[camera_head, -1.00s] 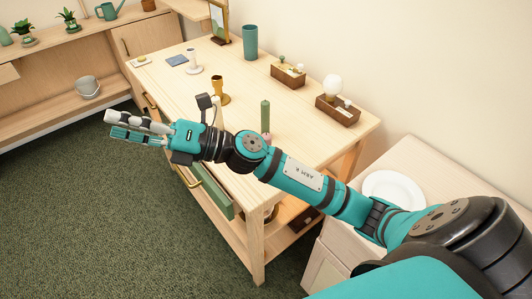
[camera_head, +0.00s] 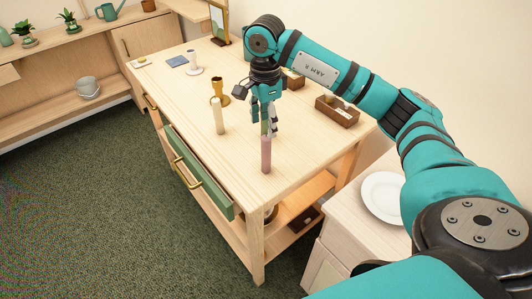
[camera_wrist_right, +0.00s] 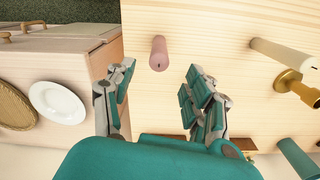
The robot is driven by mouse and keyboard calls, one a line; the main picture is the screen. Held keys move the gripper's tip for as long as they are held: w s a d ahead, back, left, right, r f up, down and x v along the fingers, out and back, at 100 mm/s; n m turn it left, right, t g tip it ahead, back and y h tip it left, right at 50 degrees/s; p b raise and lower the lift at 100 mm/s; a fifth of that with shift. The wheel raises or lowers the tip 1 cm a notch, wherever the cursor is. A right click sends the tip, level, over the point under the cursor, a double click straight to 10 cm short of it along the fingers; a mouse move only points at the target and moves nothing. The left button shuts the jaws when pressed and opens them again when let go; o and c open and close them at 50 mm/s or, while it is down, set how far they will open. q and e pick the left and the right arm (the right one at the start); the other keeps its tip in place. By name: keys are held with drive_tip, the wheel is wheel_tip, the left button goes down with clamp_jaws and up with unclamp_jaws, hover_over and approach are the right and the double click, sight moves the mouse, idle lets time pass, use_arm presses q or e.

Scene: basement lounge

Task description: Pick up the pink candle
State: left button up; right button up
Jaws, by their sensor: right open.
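The pink candle (camera_head: 266,155) stands upright near the table's near right corner in the head view. In the right wrist view its top end (camera_wrist_right: 159,54) lies beyond the gap between the fingers, with no finger touching it. My right gripper (camera_head: 264,132) is open and points down, just behind and above the candle in the head view. In the right wrist view my right gripper (camera_wrist_right: 160,78) shows its fingers spread wide with nothing held. The left gripper is not in view.
A cream candle (camera_head: 218,116) and a gold candlestick (camera_head: 217,87) stand left of the gripper. A wooden tray (camera_head: 338,112) lies to the right. A white plate (camera_head: 383,196) rests on the side cabinet.

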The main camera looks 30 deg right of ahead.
sight(266, 155)
wheel_tip(266, 155, down, 7)
drive_tip(key=shift+p, duration=0.6)
wheel_tip(266, 155, down, 5)
drive_tip(key=shift+s+r+p, duration=0.1)
drive_tip(key=shift+r+p, duration=0.05)
drive_tip(key=shift+p, duration=0.8)
drive_tip(key=shift+f, duration=0.4)
drive_tip(key=shift+c, duration=0.3)
clamp_jaws()
